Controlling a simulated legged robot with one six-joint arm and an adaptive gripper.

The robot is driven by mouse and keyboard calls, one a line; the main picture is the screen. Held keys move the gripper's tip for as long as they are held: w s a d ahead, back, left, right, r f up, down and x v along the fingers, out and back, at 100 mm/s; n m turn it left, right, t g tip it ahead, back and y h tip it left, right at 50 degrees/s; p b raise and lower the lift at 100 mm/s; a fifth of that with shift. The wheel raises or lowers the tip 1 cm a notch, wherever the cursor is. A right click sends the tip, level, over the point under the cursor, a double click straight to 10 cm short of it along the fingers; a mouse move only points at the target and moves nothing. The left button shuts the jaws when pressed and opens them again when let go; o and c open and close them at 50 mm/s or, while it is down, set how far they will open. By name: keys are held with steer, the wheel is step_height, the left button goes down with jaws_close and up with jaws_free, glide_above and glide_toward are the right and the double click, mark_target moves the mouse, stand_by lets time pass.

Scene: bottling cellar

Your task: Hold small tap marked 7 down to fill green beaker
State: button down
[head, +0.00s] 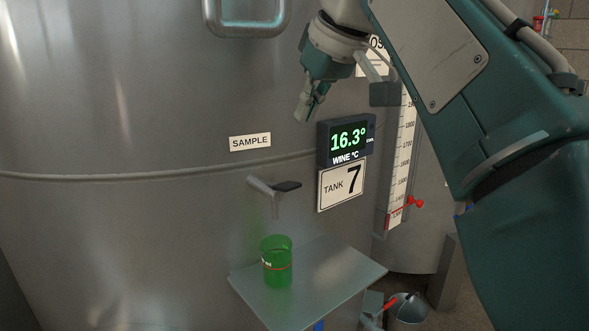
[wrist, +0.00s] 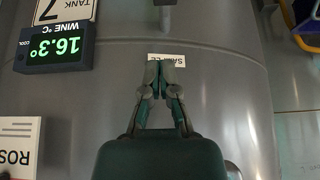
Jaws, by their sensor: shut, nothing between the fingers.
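The small tap (head: 274,189) sticks out of the steel tank below the SAMPLE label (head: 250,142), with a dark lever on top. The TANK 7 plate (head: 341,185) is to its right. The green beaker (head: 277,262) stands upright on a shelf (head: 335,277) below the tap; a reddish line and white print show on it. My gripper (head: 303,112) is shut and empty, above and to the right of the tap and apart from it. In the wrist view my gripper (wrist: 160,64) shows its fingertips together, over the SAMPLE label in the picture. The beaker is not seen in the wrist view.
A display (head: 346,141) reading 16.3° is on the tank just right of my gripper. A level scale (head: 401,160) with a red valve (head: 415,203) stands further right. A metal handle (head: 246,16) is at the top. A bucket (head: 407,312) is on the floor.

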glide_above(294, 187)
steer(key=w+a, duration=0.2)
step_height(294, 187, down, 6)
steer(key=shift+f, duration=0.15)
steer(key=shift+s+d+f, duration=0.2)
steer(key=shift+d+f, duration=0.15)
steer(key=shift+f, duration=0.2)
steer(key=shift+s+d+f, duration=0.2)
steer(key=shift+d+f, duration=0.15)
steer(key=shift+f, duration=0.2)
steer(key=shift+s+d+f, duration=0.1)
steer(key=shift+d+f, duration=0.05)
steer(key=shift+f, duration=0.35)
steer(key=shift+a+f, duration=0.15)
steer(key=shift+a, duration=0.25)
steer(key=shift+s+d+f, duration=0.1)
steer(key=shift+d, duration=0.2)
steer(key=shift+s+d+f+t+y, duration=0.15)
steer(key=shift+f+t+y, duration=0.15)
steer(key=shift+t, duration=0.15)
steer(key=shift+s+f+t+y, duration=0.15)
steer(key=shift+t+y, duration=0.15)
steer(key=shift+t, duration=0.15)
steer(key=shift+s+f, duration=0.1)
steer(key=shift+f, duration=0.5)
stand_by(3.4)
